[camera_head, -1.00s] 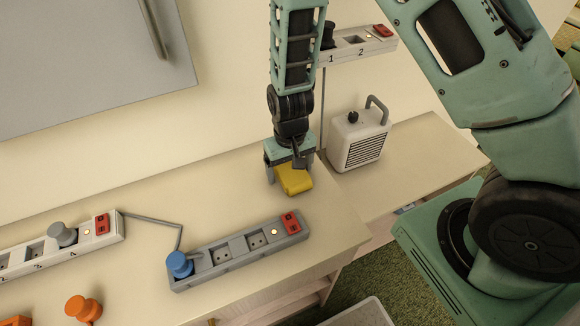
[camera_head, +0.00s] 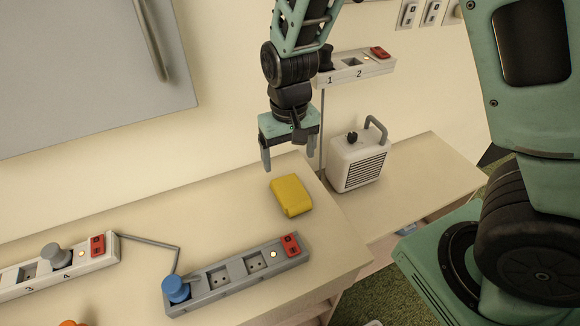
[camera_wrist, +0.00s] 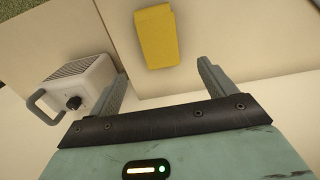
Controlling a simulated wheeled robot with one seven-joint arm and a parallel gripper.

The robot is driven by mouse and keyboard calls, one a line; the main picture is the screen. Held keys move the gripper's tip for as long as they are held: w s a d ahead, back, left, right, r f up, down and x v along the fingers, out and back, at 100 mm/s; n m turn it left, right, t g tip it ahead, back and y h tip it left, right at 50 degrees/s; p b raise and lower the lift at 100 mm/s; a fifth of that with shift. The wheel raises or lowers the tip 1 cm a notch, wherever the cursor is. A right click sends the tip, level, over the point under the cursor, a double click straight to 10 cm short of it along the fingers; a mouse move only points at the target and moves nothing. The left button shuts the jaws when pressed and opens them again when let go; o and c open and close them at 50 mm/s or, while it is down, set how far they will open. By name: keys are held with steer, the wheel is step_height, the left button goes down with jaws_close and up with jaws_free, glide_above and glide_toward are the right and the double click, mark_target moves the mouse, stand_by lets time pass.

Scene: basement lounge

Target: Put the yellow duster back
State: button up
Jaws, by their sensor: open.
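The yellow duster (camera_head: 291,196) lies on the tabletop, behind the grey power strip and near the table's right end. It also shows in the wrist view (camera_wrist: 156,38), at the top and beyond the fingertips. My gripper (camera_head: 289,163) is open and empty, raised above and behind the duster. In the wrist view its two fingers (camera_wrist: 163,80) stand apart with nothing between them. The duster does not touch the fingers.
A grey power strip (camera_head: 235,275) with a blue plug (camera_head: 177,288) lies in front of the duster. A white strip (camera_head: 55,268) is at left. A white heater (camera_head: 358,161) stands right, below a wall-side strip (camera_head: 356,66). Tabletop (camera_head: 215,212) left of the duster is clear.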

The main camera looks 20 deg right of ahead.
steer(key=s+a+r+n, duration=0.3)
steer(key=s+r+n, duration=0.1)
steer(key=s, duration=0.6)
steer(key=s+a+r+n, duration=0.3)
steer(key=s+r, duration=0.3)
steer(key=s, duration=0.4)
steer(key=shift+a+r+n+y, duration=0.15)
steer(key=shift+r+n+y, duration=0.15)
steer(key=shift+r+n, duration=0.1)
